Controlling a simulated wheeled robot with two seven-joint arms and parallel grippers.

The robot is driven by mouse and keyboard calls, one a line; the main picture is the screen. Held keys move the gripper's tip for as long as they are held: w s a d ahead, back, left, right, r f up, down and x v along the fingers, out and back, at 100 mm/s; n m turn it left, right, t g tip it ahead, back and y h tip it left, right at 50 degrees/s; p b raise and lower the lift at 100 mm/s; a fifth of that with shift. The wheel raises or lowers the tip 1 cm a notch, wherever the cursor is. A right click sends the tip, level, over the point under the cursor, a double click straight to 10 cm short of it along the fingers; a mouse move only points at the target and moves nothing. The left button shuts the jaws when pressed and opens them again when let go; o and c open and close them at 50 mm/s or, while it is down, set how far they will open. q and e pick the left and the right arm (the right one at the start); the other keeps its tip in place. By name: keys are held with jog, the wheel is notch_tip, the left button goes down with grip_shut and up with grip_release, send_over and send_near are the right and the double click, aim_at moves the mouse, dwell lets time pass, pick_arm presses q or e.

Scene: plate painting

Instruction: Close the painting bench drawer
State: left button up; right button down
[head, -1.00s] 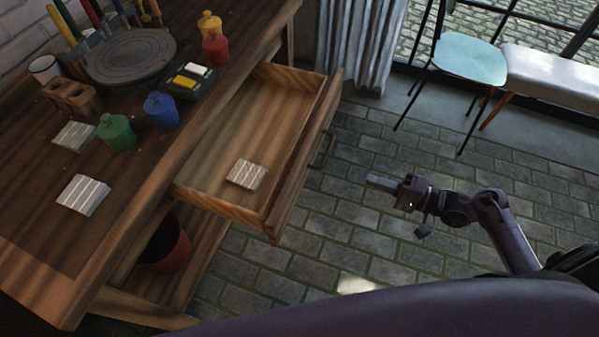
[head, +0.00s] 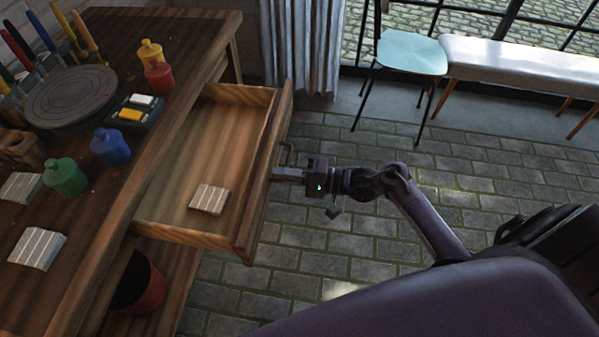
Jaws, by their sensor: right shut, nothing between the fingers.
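The wooden painting bench (head: 165,130) fills the left side of the head view. Its drawer (head: 182,187) is pulled open to the right, and a pale ribbed tile (head: 209,199) lies inside it. The drawer front (head: 262,185) bears a dark handle (head: 287,153). My right gripper (head: 276,174) is shut and empty, with its fingertips at the outer face of the drawer front, just below the handle. I cannot tell whether the fingertips touch the wood. My left gripper is not in view.
On the bench top are blue (head: 110,147), green (head: 65,177), red (head: 159,76) and yellow (head: 150,53) pots and a round turntable (head: 71,97). A red bin (head: 145,287) stands below. A chair (head: 411,53) and a padded bench (head: 520,60) stand by the window. The stone floor is clear.

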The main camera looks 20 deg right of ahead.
aim_at(184, 173)
jog(key=shift+w+a, duration=0.15)
jog(key=shift+a, duration=0.1)
